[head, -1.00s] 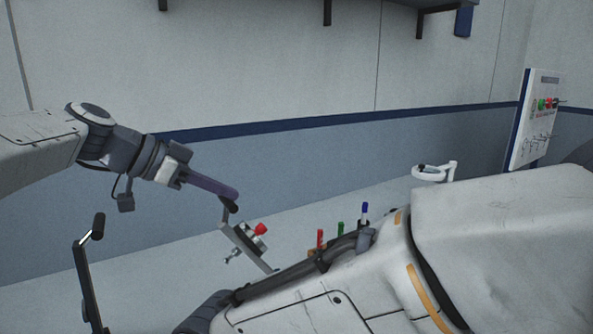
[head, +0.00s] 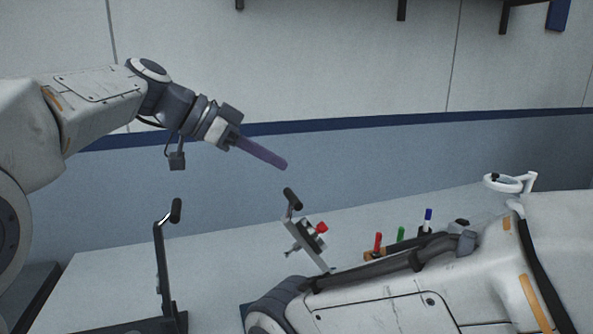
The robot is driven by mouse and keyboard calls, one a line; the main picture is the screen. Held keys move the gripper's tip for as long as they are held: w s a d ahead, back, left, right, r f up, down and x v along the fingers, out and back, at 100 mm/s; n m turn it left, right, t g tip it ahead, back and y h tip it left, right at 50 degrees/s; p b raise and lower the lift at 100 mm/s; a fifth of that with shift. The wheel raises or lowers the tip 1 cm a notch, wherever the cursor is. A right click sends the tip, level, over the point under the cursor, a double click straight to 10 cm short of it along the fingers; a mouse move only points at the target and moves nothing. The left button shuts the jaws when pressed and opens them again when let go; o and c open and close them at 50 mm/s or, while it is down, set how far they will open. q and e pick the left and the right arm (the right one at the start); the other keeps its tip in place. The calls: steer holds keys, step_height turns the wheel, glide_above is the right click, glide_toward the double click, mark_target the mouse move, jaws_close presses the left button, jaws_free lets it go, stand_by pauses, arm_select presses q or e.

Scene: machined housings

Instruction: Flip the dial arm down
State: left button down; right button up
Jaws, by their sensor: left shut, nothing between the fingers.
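A metal bracket (head: 312,248) with a red knob (head: 321,228) stands tilted on the bench in the head view. An arm with a black grip (head: 292,198) rises from its upper end. I cannot tell for sure that this is the dial arm. My left gripper (head: 284,165) has its long purple-grey fingers shut and empty. They point down to the right, just above the black grip, with a gap between them in the picture. My right arm (head: 390,295) crosses the lower right, and its gripper is not in view.
A dark lever (head: 160,265) with a black handle stands upright at the left. Red (head: 378,243), green (head: 401,233) and blue (head: 428,216) pegs stand behind my right arm. A white ring-shaped fixture (head: 510,183) is at the right. The bench (head: 225,265) is bare between the levers.

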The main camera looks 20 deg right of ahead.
arm_select(q)
steer(key=shift+v, duration=1.6)
steer(key=shift+a+f, duration=0.1)
steer(key=shift+f, duration=0.05)
arm_select(e)
steer(key=shift+c, duration=0.3)
